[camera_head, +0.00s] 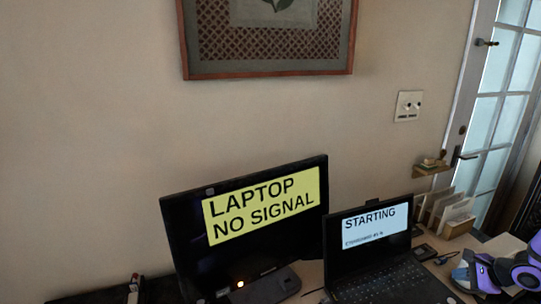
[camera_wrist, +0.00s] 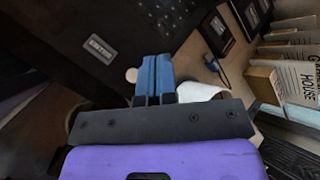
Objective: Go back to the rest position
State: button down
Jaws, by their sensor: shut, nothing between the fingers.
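My gripper (camera_wrist: 154,62) shows in the wrist view as two blue fingers pressed together, shut and empty. It is above the desk, near the edge of the laptop (camera_head: 385,275), whose dark keyboard half also fills the upper left of the wrist view (camera_wrist: 125,35). In the head view, purple and dark parts of my arm show at the lower right edge; the fingers cannot be made out there.
A monitor (camera_head: 180,235) reading "LAPTOP NO SIGNAL" stands left of the laptop, whose screen reads "STARTING". Upright cards or envelopes in a wooden holder (camera_head: 459,226) stand right of the laptop. A glazed door (camera_head: 497,100) is at far right. A framed picture (camera_head: 270,76) hangs above.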

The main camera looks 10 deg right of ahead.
jog(key=w+a+r+n+g+y, duration=0.1)
jog(key=w+a+r+n+g, duration=0.1)
jog(key=a+r+n, duration=0.7)
jog(key=w+a+r+n+g, duration=0.2)
jog(key=a+r+n, duration=0.1)
jog(key=a+r, duration=1.15)
jog(key=s+a+r+n+h, duration=0.2)
jog(key=s+a+r+n, duration=0.3)
jog(key=s+r, duration=0.3)
jog(key=s+a+r+n+h, duration=0.2)
jog(key=s+a+r+n, duration=0.2)
jog(key=s+r, duration=0.5)
jog(key=shift+s+a+r+n+t+h, duration=0.25)
jog(key=shift+s+a+n+t+h, duration=0.2)
jog(key=shift+s, duration=0.25)
